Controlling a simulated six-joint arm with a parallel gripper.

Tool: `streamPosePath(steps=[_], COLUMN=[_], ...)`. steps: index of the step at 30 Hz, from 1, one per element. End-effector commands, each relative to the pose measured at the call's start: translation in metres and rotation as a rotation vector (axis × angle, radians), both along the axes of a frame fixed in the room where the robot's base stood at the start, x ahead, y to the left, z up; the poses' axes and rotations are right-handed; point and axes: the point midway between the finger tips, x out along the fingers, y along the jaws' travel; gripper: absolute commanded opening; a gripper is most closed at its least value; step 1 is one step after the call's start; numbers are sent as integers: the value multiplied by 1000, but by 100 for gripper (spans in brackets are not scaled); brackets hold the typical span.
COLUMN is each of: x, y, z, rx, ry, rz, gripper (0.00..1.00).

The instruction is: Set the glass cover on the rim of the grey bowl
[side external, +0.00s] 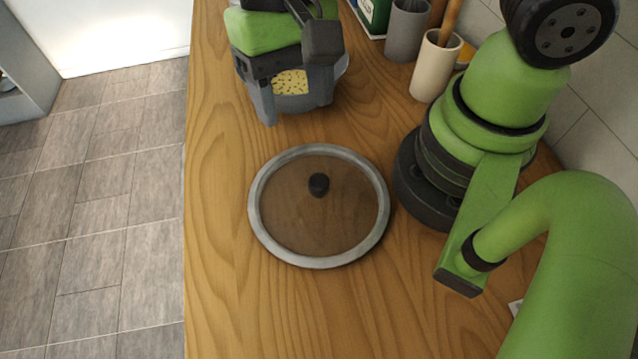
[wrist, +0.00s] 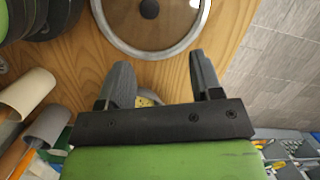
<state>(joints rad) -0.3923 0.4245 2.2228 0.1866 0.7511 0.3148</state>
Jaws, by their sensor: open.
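The glass cover (side external: 295,222) lies flat on the wooden counter, a round clear disc with a grey rim and a black knob (side external: 318,184). It also shows at the top of the wrist view (wrist: 170,30), cut off by the frame edge. The grey bowl (side external: 343,66) stands farther back on the counter, with yellow speckled contents (side external: 290,83). My gripper (side external: 293,103) is over the bowl and hides much of it. Its fingers are apart with nothing held; they also show in the wrist view (wrist: 163,72). I cannot tell whether they touch the bowl.
A cream cup (side external: 432,70) with a wooden utensil and a grey cup (side external: 406,32) stand at the back right by the tiled wall. The counter's left edge drops to a tiled floor (side external: 110,200). The counter in front of the cover is clear.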

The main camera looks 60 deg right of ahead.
Motion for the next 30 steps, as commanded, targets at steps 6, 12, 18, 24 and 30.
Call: streamPosePath(steps=[6, 12, 18, 24, 30], x=[-8, -17, -21, -29, -39], y=[8, 11, 13, 12, 12], z=[-28, -56, -70, -83, -100], rx=[-36, -38, -38, -39, -39], ry=[80, 85, 81, 83, 84], rz=[-2, -3, -4, -3, -2], gripper=[59, 59, 59, 59, 59])
